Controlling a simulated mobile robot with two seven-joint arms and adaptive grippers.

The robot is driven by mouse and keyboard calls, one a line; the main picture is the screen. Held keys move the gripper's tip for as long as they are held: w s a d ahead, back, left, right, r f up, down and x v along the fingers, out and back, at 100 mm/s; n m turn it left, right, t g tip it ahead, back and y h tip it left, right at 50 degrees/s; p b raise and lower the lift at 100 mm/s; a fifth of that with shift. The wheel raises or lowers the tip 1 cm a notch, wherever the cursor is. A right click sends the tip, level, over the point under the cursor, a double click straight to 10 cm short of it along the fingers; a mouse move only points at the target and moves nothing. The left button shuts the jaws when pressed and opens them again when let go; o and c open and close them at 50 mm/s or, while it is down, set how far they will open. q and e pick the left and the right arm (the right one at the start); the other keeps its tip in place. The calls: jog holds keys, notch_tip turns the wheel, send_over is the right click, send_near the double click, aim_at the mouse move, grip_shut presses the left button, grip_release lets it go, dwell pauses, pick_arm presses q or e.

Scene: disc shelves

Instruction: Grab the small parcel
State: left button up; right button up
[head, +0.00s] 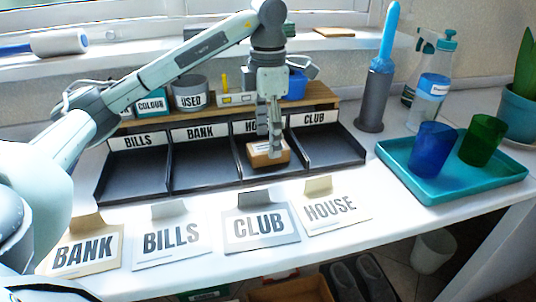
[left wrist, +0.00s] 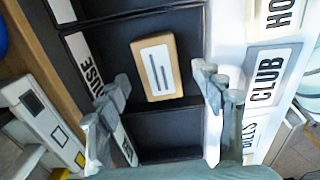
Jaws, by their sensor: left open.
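The small parcel (head: 268,153) is a brown box with a pale label, lying in the tray compartment marked HOUSE. In the left wrist view the parcel (left wrist: 152,66) lies on the dark tray floor, its label with two dark bars facing the camera. My left gripper (head: 274,142) points down over the parcel and hides part of it in the head view. In the left wrist view the gripper (left wrist: 160,88) is open, with a finger on either side of the parcel's line. I cannot tell whether a finger touches it. My right gripper is not in view.
The black sorter (head: 205,166) has low dividers and labels BILLS, BANK, HOUSE and CLUB. A wooden shelf (head: 322,92) with boxes stands behind it. Several envelopes, such as CLUB (head: 260,228), lie in front. A teal tray (head: 455,188) with cups is at right.

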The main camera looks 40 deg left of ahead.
pick_arm(q)
jog(key=shift+f, duration=1.45)
jog(key=shift+c, duration=0.6)
jog(key=c, duration=1.2)
